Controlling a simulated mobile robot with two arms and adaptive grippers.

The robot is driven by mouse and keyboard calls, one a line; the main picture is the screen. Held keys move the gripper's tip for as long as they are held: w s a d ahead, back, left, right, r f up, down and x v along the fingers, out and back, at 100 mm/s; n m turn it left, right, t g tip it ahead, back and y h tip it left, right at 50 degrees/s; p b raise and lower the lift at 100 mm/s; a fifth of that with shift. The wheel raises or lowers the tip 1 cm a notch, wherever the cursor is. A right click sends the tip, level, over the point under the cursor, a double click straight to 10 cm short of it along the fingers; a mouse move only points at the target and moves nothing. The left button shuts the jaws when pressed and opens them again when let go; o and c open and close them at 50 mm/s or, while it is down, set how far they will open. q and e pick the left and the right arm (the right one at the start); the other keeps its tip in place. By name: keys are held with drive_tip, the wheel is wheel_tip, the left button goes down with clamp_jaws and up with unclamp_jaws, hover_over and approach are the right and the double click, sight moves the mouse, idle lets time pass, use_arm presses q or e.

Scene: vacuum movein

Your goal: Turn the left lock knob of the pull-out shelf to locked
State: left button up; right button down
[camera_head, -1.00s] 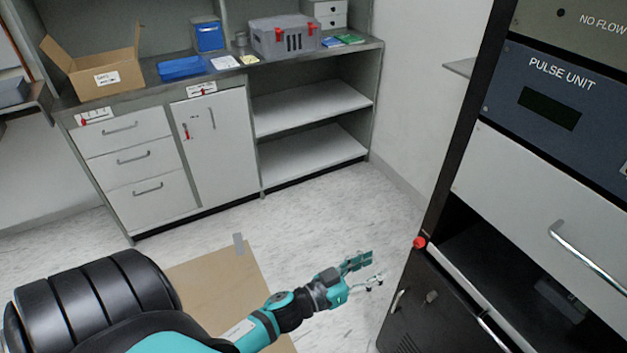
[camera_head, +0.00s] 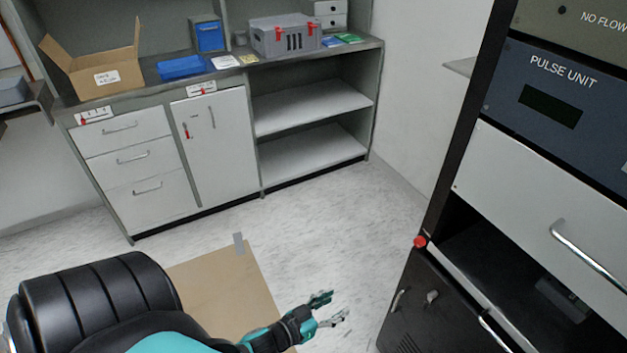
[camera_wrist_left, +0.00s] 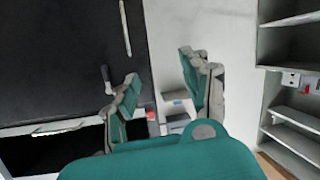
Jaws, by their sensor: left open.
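The red left lock knob (camera_head: 419,242) sits at the left end of the pull-out shelf's front edge (camera_head: 450,278), on the black rack. A small red spot between the fingers in the left wrist view (camera_wrist_left: 151,115) may be this knob. How far the knob is turned is too small to tell. My left gripper (camera_head: 333,307) is open and empty, left of and below the knob in the head view, clearly apart from it. Its two teal fingers (camera_wrist_left: 160,72) are spread in the wrist view. My right gripper is not in view.
Below the shelf is a black cabinet door with a latch (camera_head: 432,297) and a handle (camera_head: 398,300). A drawer with a metal handle (camera_head: 590,259) is above the shelf opening. A flat cardboard sheet (camera_head: 225,285) lies on the floor. Floor between rack and counter is clear.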

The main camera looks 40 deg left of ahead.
use_arm(q)
drive_tip(key=s+f+g+y, duration=0.1)
drive_tip(key=s+f+g, duration=0.2)
drive_tip(key=f, duration=1)
drive_tip(key=s, duration=0.3)
drive_tip(key=shift+s+a+g+y, duration=0.2)
drive_tip(key=shift+a+g+y, duration=0.15)
drive_tip(key=shift+g+y, duration=0.05)
drive_tip(key=shift+f, duration=0.15)
